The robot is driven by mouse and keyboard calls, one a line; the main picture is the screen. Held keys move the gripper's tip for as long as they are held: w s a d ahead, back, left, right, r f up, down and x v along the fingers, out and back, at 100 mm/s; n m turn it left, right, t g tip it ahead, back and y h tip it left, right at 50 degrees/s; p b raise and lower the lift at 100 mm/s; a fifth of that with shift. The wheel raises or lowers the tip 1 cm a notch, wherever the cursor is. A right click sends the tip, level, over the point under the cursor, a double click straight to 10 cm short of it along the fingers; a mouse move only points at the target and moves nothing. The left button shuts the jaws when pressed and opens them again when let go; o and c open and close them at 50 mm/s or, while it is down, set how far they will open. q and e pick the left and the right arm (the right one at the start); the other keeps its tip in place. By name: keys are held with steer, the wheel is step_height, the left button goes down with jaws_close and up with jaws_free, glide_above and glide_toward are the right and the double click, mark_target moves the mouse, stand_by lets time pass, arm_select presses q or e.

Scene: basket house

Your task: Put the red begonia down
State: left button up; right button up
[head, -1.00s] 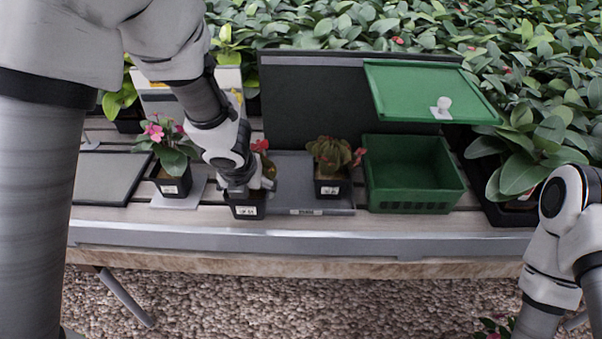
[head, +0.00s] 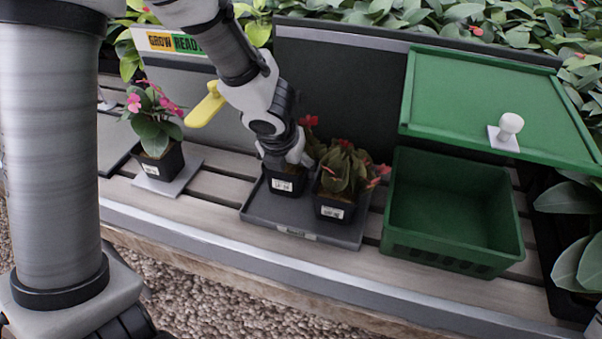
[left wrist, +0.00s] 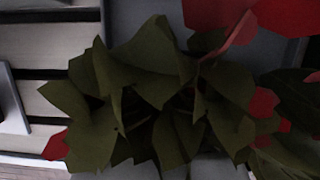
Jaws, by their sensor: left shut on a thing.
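My left gripper (head: 288,163) points down and is shut on the black pot of the red begonia (head: 285,184). A red bloom shows beside the gripper; much of this plant is hidden behind it. The pot is at the left part of the grey tray (head: 326,231), upright; I cannot tell whether its base touches the tray. Another potted plant (head: 343,175) with dull green leaves and red blooms stands on the tray just to its right. The left wrist view is filled with dark green leaves (left wrist: 160,95) and red petals (left wrist: 232,20). My right gripper is out of view.
A green crate (head: 455,258) stands open right of the tray, with a green lid (head: 490,100) with a white knob behind it. A pink-flowered pot (head: 158,165) stands on a pale plate to the left. A dark panel (head: 345,95) rises behind the tray.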

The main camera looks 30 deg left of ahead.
arm_select(q)
steer(key=shift+s+a, duration=0.1)
steer(key=shift+s, duration=0.1)
steer(key=shift+f, duration=0.15)
steer(key=o, duration=1.2)
steer(key=shift+w, duration=0.1)
steer(key=shift+r+p, duration=0.4)
steer(key=p+v, duration=0.4)
steer(key=v, duration=0.3)
steer(key=shift+p, duration=0.4)
